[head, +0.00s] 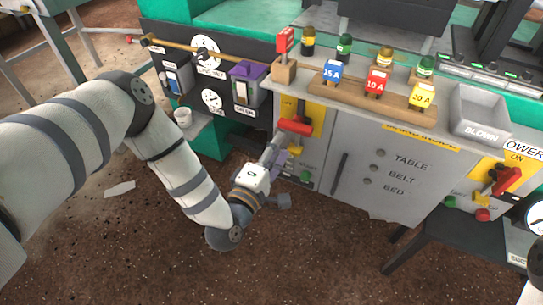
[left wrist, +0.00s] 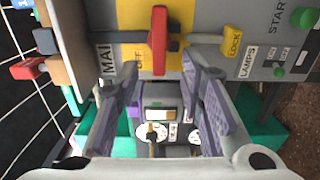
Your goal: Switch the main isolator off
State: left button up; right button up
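The main isolator is a red handle (head: 295,126) on a yellow plate (head: 318,118) at the left end of the grey cabinet front. In the left wrist view the red handle (left wrist: 159,40) stands across the yellow plate, beside labels reading "MAI" and "OFF"; a yellow tab marked "LOCK" (left wrist: 232,40) is to its right. In the head view the handle lies roughly level. My left gripper (head: 278,145) is just below and in front of the handle. In the wrist view its fingers (left wrist: 153,78) are apart, with the handle beyond the gap. Contact is not clear. My right gripper is not in view.
Another red lever (head: 507,181) on a yellow plate marked "ON" is at far right. Colored plugs stand on a wooden rack (head: 350,100) above. A grey tray (head: 480,112) reads "BLOWN". A dark table (head: 450,235) stands right; floor is open below.

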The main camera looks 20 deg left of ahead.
pick_arm(q)
jog(key=s, duration=0.4)
jog(key=shift+s+a, duration=0.1)
jog(key=shift+s, duration=0.3)
jog(key=s+d+f+m+g+h+p, duration=0.25)
jog(key=s+f+m+g, duration=0.2)
jog(key=s, duration=0.25)
jog(key=s+d+f+m+g+h+p, duration=0.1)
jog(key=s+d+f+m+g+p, duration=0.15)
jog(key=s+m+g, duration=0.35)
jog(key=s+a+r+m+g+y+p, duration=0.1)
jog(key=s+a+m+g, duration=0.1)
jog(key=s, duration=0.7)
jog(key=s+a+r+m+g+y, duration=0.1)
jog(key=s+a+g, duration=0.3)
jog(key=s, duration=0.5)
jog(key=s+a+r+m+g+y+p, duration=0.1)
jog(key=s+a+m+g+y, duration=0.1)
jog(key=s, duration=0.7)
jog(key=shift+s+a+m+g+p, duration=0.2)
jog(key=shift+a+m+g+p, duration=0.15)
jog(key=shift+a+m+g, duration=0.45)
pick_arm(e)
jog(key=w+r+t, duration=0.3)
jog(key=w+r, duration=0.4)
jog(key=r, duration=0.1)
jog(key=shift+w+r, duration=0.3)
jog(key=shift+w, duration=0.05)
